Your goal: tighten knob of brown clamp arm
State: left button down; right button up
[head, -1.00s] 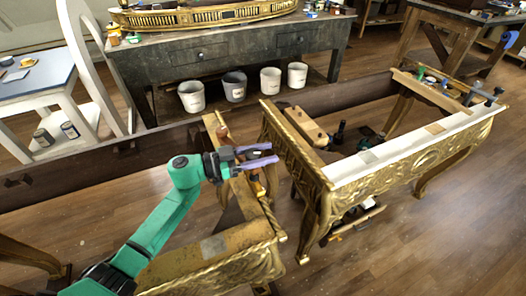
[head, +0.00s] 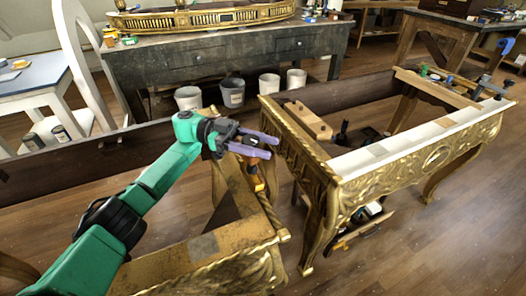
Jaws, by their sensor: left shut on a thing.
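My left gripper (head: 270,146) has purple fingers and reaches in from the left over the near gilt console section. Its fingers are shut around a small dark knob (head: 250,141), partly hidden between them. Below the fingers, the brown and black clamp arm (head: 257,184) shows at the wooden rail, its upper part hidden by the gripper. My right gripper is not in view.
The gilt console frame (head: 385,165) with its white top strip stands to the right. A grey workbench (head: 230,58) and several buckets (head: 232,92) stand behind. Floor is clear at the lower right.

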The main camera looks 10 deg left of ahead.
pick_arm(q)
jog(key=shift+r, duration=0.2)
jog(key=shift+c, duration=1.5)
grip_release()
jog(key=shift+a+f, duration=0.1)
